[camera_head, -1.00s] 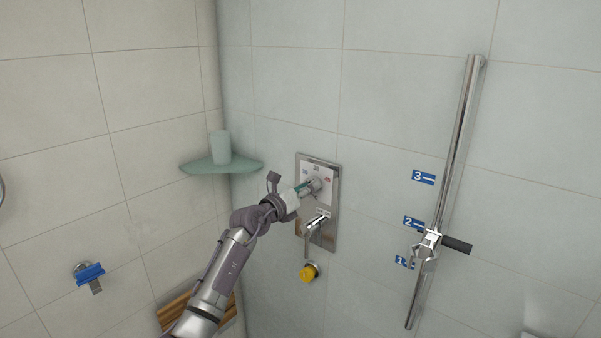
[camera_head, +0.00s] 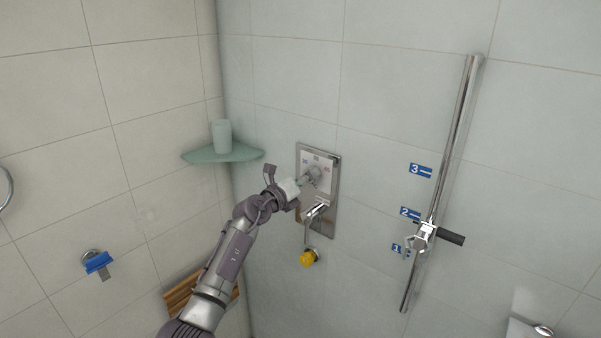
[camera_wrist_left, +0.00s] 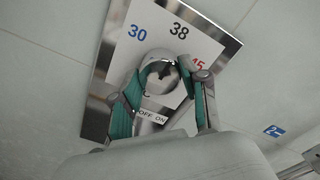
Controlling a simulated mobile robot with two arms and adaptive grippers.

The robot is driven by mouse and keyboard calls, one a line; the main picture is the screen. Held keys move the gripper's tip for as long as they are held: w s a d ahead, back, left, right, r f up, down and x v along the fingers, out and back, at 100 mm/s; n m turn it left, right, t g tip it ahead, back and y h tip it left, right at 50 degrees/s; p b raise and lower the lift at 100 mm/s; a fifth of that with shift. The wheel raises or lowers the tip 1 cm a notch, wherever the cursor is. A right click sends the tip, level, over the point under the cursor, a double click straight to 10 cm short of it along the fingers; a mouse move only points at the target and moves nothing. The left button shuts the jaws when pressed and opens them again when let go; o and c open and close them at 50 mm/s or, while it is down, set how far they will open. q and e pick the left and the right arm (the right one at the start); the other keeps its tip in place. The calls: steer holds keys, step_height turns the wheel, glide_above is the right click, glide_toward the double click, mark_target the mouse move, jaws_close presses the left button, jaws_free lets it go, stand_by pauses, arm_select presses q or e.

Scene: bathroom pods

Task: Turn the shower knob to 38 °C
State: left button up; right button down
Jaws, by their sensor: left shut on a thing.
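The round chrome shower knob (camera_head: 316,175) sits on the upper part of a metal wall panel (camera_head: 333,215). In the left wrist view the knob (camera_wrist_left: 160,72) is below the printed numbers 30, 38 and 45 on a white plate (camera_wrist_left: 158,28). My left gripper (camera_head: 308,180) is at the knob. In the left wrist view its two green-padded fingers (camera_wrist_left: 159,84) are on either side of the knob, shut on it. The right finger covers part of the 45. I cannot tell which number the knob's setting points to. My right gripper is out of view.
A chrome lever (camera_head: 314,213) with an OFF/ON label is just below the knob, and a yellow fitting (camera_head: 309,258) is lower. A green corner shelf (camera_head: 222,155) holds a cup (camera_head: 221,136). A vertical rail (camera_head: 449,170) stands to the right.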

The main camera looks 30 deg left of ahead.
arm_select(q)
steer(key=o, duration=0.9)
steer(key=shift+d, duration=0.2)
steer(key=shift+o, duration=1.2)
steer(key=shift+d, duration=0.1)
steer(key=s, duration=1.2)
steer(key=shift+s+a+r, duration=0.15)
steer(key=shift+a+r, duration=0.05)
steer(key=shift+a, duration=0.15)
